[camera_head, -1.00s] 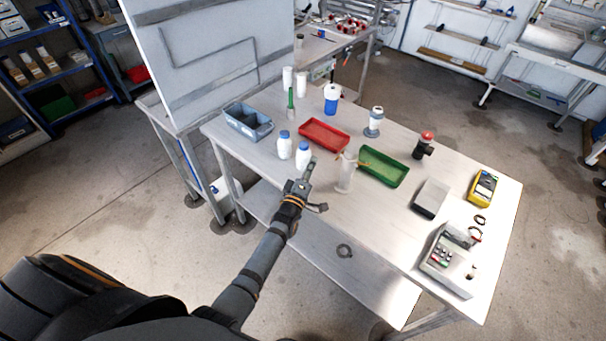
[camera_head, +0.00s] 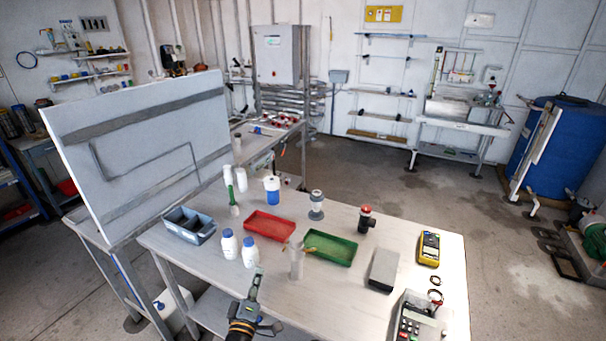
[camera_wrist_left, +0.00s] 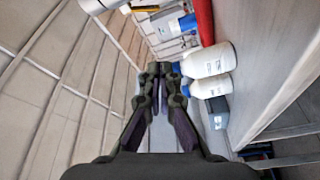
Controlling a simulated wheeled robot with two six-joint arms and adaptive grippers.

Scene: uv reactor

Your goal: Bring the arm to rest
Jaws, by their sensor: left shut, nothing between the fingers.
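My left gripper (camera_head: 256,285) is at the front edge of the workbench (camera_head: 210,262), low in the head view, just in front of two white bottles with blue caps (camera_head: 229,246) (camera_head: 249,252). It is shut and empty. In the left wrist view its fingers (camera_wrist_left: 159,72) meet at the tips, with the white bottles (camera_wrist_left: 210,62) to their right, apart from them. Only the end of my left arm shows in the head view. My right gripper is in neither view.
The bench holds a blue-grey bin (camera_head: 190,226), a red tray (camera_head: 268,226), a green tray (camera_head: 330,248), a clear cylinder (camera_head: 296,262), a grey box (camera_head: 382,270) and a yellow meter (camera_head: 429,249). A white board (camera_head: 150,150) stands at left. Floor right of the bench is free.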

